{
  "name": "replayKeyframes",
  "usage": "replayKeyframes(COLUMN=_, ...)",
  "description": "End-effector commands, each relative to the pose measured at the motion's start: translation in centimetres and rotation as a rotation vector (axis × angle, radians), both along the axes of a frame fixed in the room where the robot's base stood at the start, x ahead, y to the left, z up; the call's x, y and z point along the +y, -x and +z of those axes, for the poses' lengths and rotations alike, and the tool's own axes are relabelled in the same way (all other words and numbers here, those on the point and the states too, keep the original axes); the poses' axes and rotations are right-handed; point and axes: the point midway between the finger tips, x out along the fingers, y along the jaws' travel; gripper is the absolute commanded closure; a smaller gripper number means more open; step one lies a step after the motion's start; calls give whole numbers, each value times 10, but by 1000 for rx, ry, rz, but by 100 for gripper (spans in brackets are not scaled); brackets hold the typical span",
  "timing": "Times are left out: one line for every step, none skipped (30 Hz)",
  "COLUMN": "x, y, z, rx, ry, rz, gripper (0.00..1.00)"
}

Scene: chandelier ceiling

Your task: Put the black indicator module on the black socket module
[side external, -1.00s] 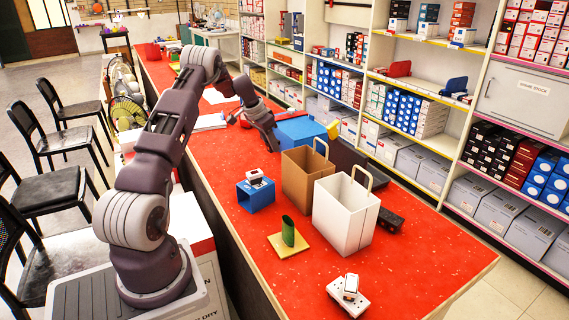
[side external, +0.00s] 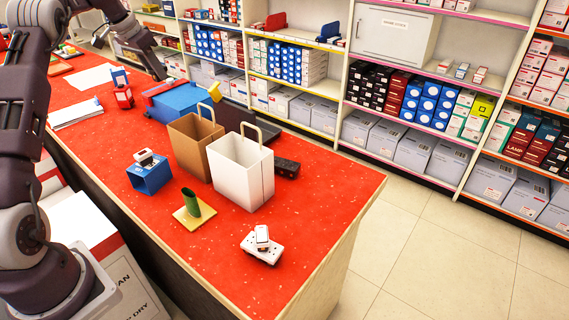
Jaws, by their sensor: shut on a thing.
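My gripper (side external: 159,74) is at the upper left, above the far side of the blue box. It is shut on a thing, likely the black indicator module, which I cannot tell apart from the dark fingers. A long black module with small marks on top, which looks like the black socket module (side external: 287,168), lies on the red table behind the white bag's right side. The bag hides its left end. A white socket module (side external: 262,253) with a small white module (side external: 262,237) on top sits near the front.
A brown bag (side external: 190,148), a white bag (side external: 238,180) and a blue box (side external: 185,104) stand between my gripper and the black socket. A blue block (side external: 150,178), a green cup on a yellow plate (side external: 187,218) and a red item (side external: 123,97) are nearby. The table's right end (side external: 335,190) is clear.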

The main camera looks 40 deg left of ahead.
Motion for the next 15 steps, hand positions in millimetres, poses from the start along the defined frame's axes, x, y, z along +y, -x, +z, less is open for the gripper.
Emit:
replayKeyframes(x=-11, y=-8, z=0, rx=0, ry=1, rz=-17, gripper=100)
replayKeyframes(x=-18, y=-14, z=0, rx=0, ry=1, rz=-26, gripper=100)
replayKeyframes(x=-28, y=-21, z=0, rx=1, ry=2, rz=-41, gripper=100)
replayKeyframes(x=-37, y=-27, z=0, rx=2, ry=2, rz=-54, gripper=100)
replayKeyframes(x=-46, y=-33, z=0, rx=2, ry=1, rz=-65, gripper=100)
replayKeyframes(x=-60, y=-42, z=0, rx=2, ry=1, rz=-84, gripper=100)
replayKeyframes(x=-71, y=-49, z=0, rx=2, ry=1, rz=-99, gripper=100)
replayKeyframes(x=-83, y=-56, z=0, rx=2, ry=0, rz=-115, gripper=100)
replayKeyframes(x=-101, y=-65, z=-1, rx=3, ry=1, rz=-138, gripper=100)
replayKeyframes(x=-117, y=-72, z=-1, rx=3, ry=2, rz=-156, gripper=100)
replayKeyframes(x=-133, y=-80, z=0, rx=3, ry=1, rz=-178, gripper=100)
replayKeyframes(x=-156, y=-89, z=0, rx=2, ry=1, rz=-205, gripper=100)
replayKeyframes(x=-175, y=-96, z=0, rx=1, ry=0, rz=-227, gripper=100)
replayKeyframes(x=-193, y=-102, z=0, rx=2, ry=1, rz=-250, gripper=100)
replayKeyframes(x=-217, y=-109, z=-1, rx=3, ry=1, rz=-277, gripper=100)
